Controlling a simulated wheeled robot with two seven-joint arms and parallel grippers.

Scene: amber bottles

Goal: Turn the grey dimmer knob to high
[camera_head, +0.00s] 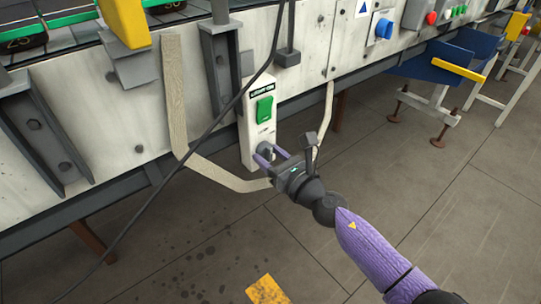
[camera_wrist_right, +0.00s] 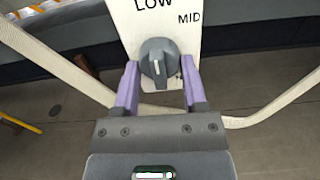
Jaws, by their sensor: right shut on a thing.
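The grey dimmer knob (camera_wrist_right: 158,58) sits low on a white panel (camera_wrist_right: 185,40) with the labels LOW and MID above it. A short pale mark shows on the knob's face, roughly upright in the right wrist view. My left gripper is not in view.
A green switch (camera_head: 264,109) sits above the knob on the same panel. A beige strap (camera_head: 215,174) hangs around below, and a dark cable (camera_head: 205,130) crosses in front of the machine. A blue chute (camera_head: 435,62) stands at right. The floor below is mostly open.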

